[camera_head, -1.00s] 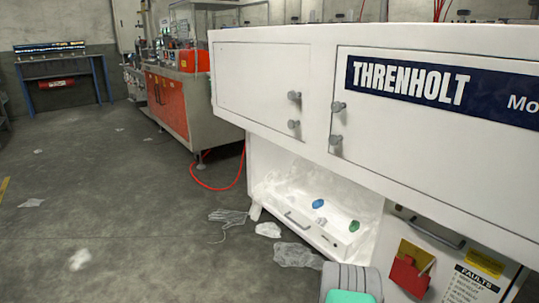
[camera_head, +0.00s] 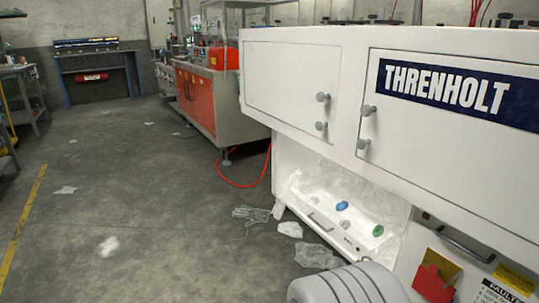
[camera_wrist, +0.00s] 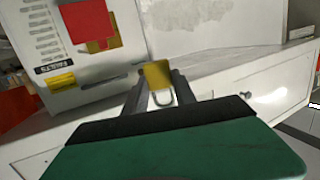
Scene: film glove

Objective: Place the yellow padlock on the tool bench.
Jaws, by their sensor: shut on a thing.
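My gripper (camera_wrist: 159,85) is shut on the yellow padlock (camera_wrist: 157,73) in the wrist view. The padlock's yellow body is at the fingertips, and its grey shackle points back towards the camera, between the fingers. The head view shows only a grey rounded part of my arm at the bottom; the gripper and padlock are out of sight there. A bench with blue legs (camera_head: 97,53) stands far off against the back wall at the left, with a dark strip of small items along its top and a red object below. I cannot tell for certain whether it is the tool bench.
A white THRENHOLT machine (camera_head: 300,75) fills the right, its open tray (camera_head: 318,222) holding small blue and green pieces. An orange-doored machine (camera_head: 196,98) stands behind. A grey rack (camera_head: 30,95) is at left. Scraps and a glove (camera_head: 250,214) litter the otherwise open floor.

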